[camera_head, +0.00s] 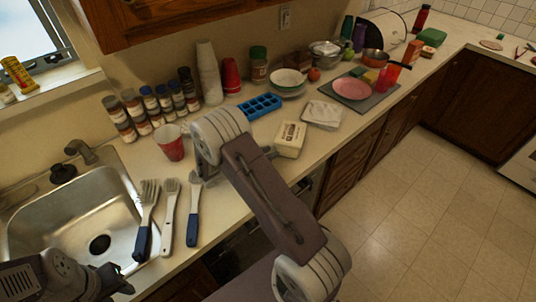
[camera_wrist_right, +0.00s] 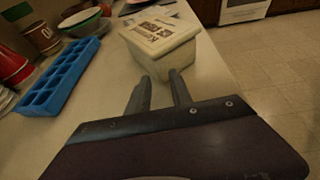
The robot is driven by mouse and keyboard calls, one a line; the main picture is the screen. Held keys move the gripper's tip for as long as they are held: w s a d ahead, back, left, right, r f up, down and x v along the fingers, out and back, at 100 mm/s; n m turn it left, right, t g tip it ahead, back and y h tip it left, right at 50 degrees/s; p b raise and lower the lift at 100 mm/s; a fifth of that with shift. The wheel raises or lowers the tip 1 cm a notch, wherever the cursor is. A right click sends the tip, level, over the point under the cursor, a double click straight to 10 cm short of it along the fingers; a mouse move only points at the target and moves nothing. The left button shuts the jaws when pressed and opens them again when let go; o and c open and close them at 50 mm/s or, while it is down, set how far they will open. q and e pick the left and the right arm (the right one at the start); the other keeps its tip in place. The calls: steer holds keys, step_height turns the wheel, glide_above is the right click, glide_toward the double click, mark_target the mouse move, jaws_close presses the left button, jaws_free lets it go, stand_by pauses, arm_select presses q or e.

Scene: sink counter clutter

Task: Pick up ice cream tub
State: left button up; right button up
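The ice cream tub (camera_head: 290,139) is a small cream-white box with a printed lid, upright on the counter near its front edge. In the right wrist view the tub (camera_wrist_right: 162,48) stands just beyond my right gripper (camera_wrist_right: 160,77). Its two fingers are apart, with nothing between them, pointing at the tub's near side. In the head view my right gripper (camera_head: 270,152) is at the tub's left, partly hidden by my arm. I cannot tell whether a fingertip touches the tub. My left gripper (camera_head: 122,281) is low at the left, by the sink's front edge; its opening is unclear.
A blue ice tray (camera_head: 260,106) lies behind the tub, and a white cloth (camera_head: 323,114) lies to its right. A red cup (camera_head: 171,142) and several utensils (camera_head: 169,211) are left of my right arm. Bottles and stacked cups (camera_head: 208,75) line the wall.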

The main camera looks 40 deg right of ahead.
steer(key=o, duration=1.5)
steer(key=shift+c, duration=0.2)
steer(key=b+v, duration=0.1)
steer(key=v, duration=0.8)
steer(key=shift+s, duration=0.2)
